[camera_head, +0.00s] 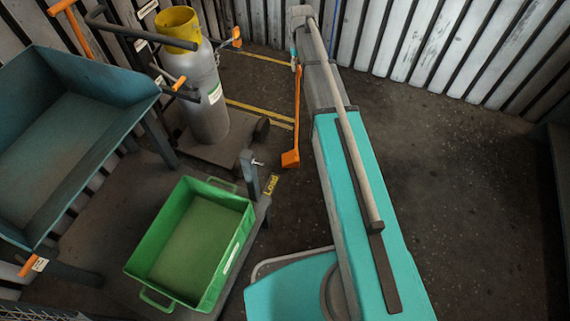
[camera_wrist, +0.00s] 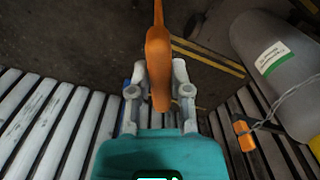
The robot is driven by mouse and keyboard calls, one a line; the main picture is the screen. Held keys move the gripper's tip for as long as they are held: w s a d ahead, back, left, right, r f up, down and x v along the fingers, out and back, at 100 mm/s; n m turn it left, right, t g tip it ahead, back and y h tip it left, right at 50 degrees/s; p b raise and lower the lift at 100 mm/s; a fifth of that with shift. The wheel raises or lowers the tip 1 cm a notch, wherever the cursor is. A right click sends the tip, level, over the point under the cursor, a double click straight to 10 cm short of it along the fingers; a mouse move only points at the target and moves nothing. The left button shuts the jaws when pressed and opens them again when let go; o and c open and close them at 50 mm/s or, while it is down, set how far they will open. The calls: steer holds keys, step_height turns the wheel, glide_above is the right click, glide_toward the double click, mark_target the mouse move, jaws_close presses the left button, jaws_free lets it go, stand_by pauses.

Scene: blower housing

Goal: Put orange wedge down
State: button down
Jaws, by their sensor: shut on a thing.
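The orange wedge (camera_head: 291,158) is a long, thin orange piece with a wider block at its low end. In the head view it hangs nearly upright beside my arm. My gripper (camera_head: 296,62) is at its upper end, small and partly hidden by the arm. In the wrist view the wedge (camera_wrist: 158,55) sits between the two fingers of my gripper (camera_wrist: 159,78), which are shut on it. Its far end runs out past the top of that view. I cannot tell whether its low end touches the floor.
A green bin (camera_head: 245,235) stands on a grey platform near a "Load" label (camera_head: 271,185). A grey cylinder with a yellow top (camera_head: 207,100) stands behind. A teal hopper (camera_head: 125,88) is at left. Slatted walls bound the back. The floor (camera_head: 460,170) at right is clear.

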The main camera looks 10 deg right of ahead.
steer(key=s+m, duration=0.1)
steer(key=m, duration=0.1)
steer(key=s+r+m+p, duration=0.1)
steer(key=m, duration=0.1)
steer(key=s+r+m+p, duration=0.1)
steer(key=m, duration=0.1)
steer(key=shift+d, duration=0.25)
steer(key=s+d+r+m+p, duration=0.1)
steer(key=s+r+m+p, duration=0.4)
steer(key=m, duration=1.2)
steer(key=shift+s, duration=1.55)
steer(key=shift+a, duration=0.1)
steer(key=s+a, duration=0.2)
steer(key=a, duration=0.5)
steer(key=shift+w, duration=0.1)
